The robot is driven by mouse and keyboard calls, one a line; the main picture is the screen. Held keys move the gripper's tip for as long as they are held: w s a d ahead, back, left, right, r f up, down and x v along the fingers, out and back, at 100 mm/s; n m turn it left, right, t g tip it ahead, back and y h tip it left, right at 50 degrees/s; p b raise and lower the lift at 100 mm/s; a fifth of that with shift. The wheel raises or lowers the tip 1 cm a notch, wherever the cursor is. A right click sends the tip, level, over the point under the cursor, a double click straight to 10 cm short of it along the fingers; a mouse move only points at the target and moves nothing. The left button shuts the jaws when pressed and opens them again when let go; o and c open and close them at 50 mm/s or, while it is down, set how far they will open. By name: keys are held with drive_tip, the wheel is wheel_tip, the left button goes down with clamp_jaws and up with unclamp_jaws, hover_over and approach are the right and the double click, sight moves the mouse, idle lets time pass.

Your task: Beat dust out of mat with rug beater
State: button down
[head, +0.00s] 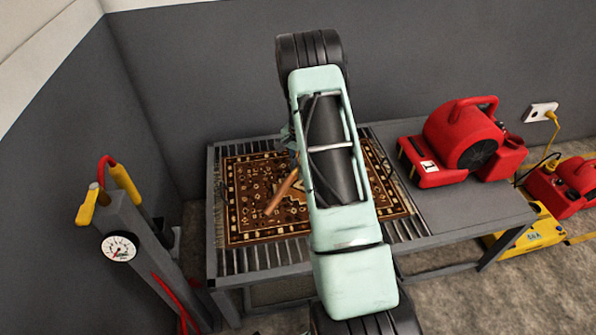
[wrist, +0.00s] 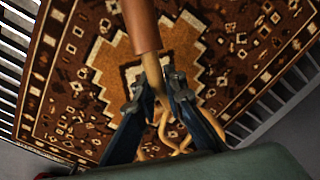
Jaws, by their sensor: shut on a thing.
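The mat (head: 245,185) is a brown patterned rug with a fringe, lying flat on a slatted grey table in the head view. It fills most of the wrist view (wrist: 80,95). The rug beater has a brown handle (head: 283,192) and a cane-coloured looped part. In the wrist view its handle (wrist: 145,25) points up, away from me. My gripper (wrist: 158,88) is shut on the beater's cane shaft just below the handle, above the mat. The loops (wrist: 172,135) show between and behind the fingers, partly hidden. In the head view my arm hides the gripper and the mat's middle.
A red blower (head: 465,145) stands on the table's solid right part (head: 475,210). A grey post with a gauge (head: 120,247) and yellow-red hose stands at the left. Another red machine (head: 565,187) and a yellow box (head: 530,235) are at the right. Walls close off left and back.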

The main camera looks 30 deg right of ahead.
sight(298, 187)
wheel_tip(298, 187, down, 5)
drive_tip(key=b, duration=0.3)
drive_tip(key=shift+r+p, duration=1.3)
drive_tip(key=shift+r, duration=1.1)
